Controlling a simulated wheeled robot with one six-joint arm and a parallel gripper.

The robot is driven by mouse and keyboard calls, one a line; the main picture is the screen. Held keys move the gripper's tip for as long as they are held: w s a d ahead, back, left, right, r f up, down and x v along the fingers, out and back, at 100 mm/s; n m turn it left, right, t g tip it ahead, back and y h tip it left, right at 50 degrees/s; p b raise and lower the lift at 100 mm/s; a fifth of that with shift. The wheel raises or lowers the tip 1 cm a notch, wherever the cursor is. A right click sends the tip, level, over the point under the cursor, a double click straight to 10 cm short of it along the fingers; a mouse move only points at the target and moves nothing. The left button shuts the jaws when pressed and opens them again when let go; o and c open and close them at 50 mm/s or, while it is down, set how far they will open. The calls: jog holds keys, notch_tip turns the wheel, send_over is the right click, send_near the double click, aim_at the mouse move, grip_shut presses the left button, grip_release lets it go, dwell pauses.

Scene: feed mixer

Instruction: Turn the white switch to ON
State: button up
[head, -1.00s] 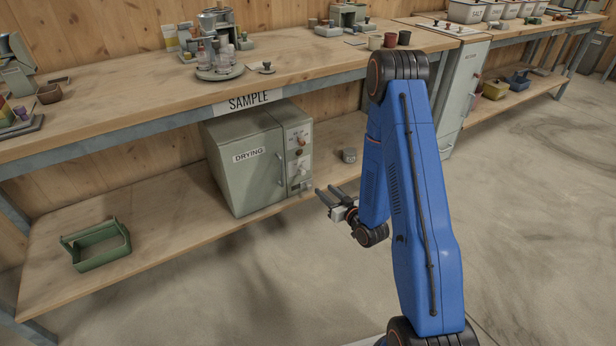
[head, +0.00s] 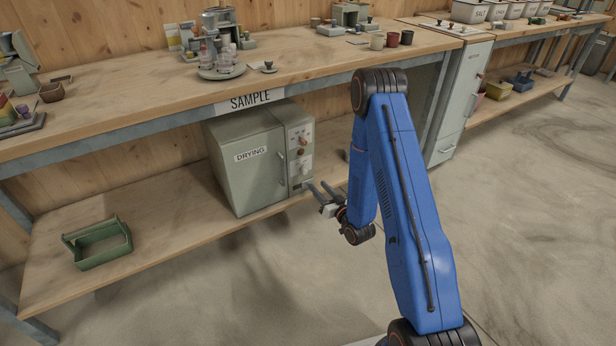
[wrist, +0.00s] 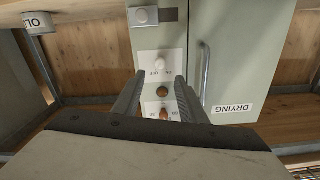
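The pale green drying oven (head: 245,165) stands on the lower shelf, with a control panel on its right side. In the wrist view, which looks upside down, a white switch (wrist: 158,61) sits on a white plate with small marks on both sides. They are too small to read surely, so I cannot tell its setting. My gripper (head: 319,184) is open and empty in front of the panel's lower part. In the wrist view my gripper (wrist: 159,77) points at the panel, its fingertips either side of the line of knobs, near the white switch. Contact is not visible.
A brown knob (wrist: 162,91) and an orange-brown knob (wrist: 163,113) show between my fingers. The oven door handle (wrist: 205,68) is beside the panel. The workbench (head: 150,95) overhangs the oven. A green carrier (head: 98,252) stands left.

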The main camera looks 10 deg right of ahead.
aim_at(305, 173)
jog(key=x, duration=0.9)
jog(key=shift+w+a, duration=0.1)
jog(key=shift+c, duration=0.7)
grip_shut()
